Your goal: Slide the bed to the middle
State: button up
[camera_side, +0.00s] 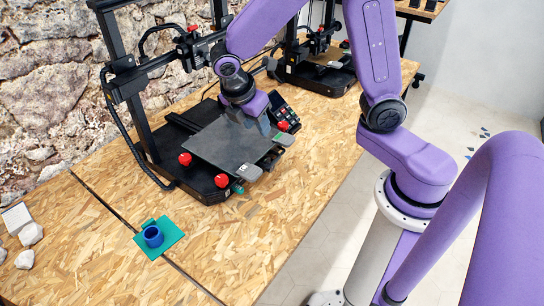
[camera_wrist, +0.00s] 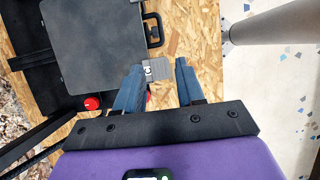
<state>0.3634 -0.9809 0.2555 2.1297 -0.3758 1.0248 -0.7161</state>
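The bed is a flat dark grey plate (camera_side: 226,145) on the black printer base (camera_side: 208,187). It also shows at the upper left of the wrist view (camera_wrist: 92,42). A light grey tab (camera_wrist: 157,69) sits near its edge, in line with the gap between my fingertips. My gripper (camera_wrist: 158,68) has its two blue fingers apart, one on each side of the tab. I cannot tell whether either finger touches it.
Red knobs (camera_side: 185,159) stand around the bed. The printer's black upright frame (camera_side: 115,70) rises behind. A keypad screen (camera_side: 283,111) is close to the hand. A second printer (camera_side: 318,68) stands farther back.

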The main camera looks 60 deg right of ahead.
aim_at(274, 160)
jog(key=x, duration=1.7)
jog(key=shift+f, duration=0.1)
grip_shut()
